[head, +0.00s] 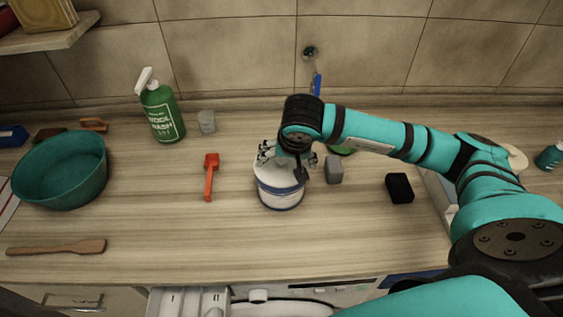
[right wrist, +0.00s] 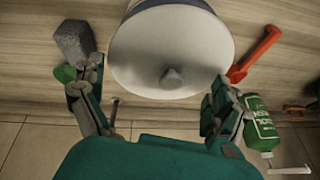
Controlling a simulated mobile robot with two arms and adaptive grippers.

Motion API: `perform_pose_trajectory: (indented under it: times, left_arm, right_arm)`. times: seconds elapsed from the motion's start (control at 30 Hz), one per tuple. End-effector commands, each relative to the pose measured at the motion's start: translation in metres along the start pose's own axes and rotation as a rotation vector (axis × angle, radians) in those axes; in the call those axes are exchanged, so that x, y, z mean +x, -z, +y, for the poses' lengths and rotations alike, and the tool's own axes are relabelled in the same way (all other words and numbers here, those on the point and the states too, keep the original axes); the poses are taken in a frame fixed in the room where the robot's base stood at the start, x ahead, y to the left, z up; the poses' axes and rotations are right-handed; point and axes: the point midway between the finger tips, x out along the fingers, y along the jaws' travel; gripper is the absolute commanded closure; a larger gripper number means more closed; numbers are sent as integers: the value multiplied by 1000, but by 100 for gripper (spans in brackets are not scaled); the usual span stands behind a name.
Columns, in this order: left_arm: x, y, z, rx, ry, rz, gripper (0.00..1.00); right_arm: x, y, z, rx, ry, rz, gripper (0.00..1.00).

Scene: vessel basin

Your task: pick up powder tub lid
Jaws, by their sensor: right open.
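The powder tub (head: 281,201) stands upright on the worktop, white with a dark blue band. Its pale lid (head: 272,174) is on top, partly hidden by my right gripper (head: 284,162). In the right wrist view the round lid (right wrist: 172,48) fills the upper middle, with a small knob near its lower part. My right gripper is open over the tub, one finger on each side of the lid's near part in the right wrist view, with nothing held. I cannot tell whether the fingers touch the lid. My left gripper is not in view.
A red scoop (head: 210,175) lies left of the tub. A grey block (head: 334,170) and a black block (head: 399,188) are to its right. A green wool wash bottle (head: 161,112), teal basin (head: 60,172) and wooden spatula (head: 57,247) are further left. The worktop in front is clear.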

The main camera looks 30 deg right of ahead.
Motion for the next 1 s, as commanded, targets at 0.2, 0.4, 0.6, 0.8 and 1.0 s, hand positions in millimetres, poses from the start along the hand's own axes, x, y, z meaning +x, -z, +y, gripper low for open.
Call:
perform_pose_trajectory:
  times: [0.2,0.4,0.6,0.8,1.0]
  left_arm:
    - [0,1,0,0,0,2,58]
    - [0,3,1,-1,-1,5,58]
    - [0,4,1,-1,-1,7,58]
    - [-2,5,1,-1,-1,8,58]
    - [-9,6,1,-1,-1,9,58]
  right_arm:
    - [0,0,0,0,1,0,21]
    - [0,0,0,0,1,-1,43]
    - [0,-1,-1,0,2,-2,47]
    - [-5,2,-2,0,3,-1,47]
    - [-24,10,-5,1,3,2,47]
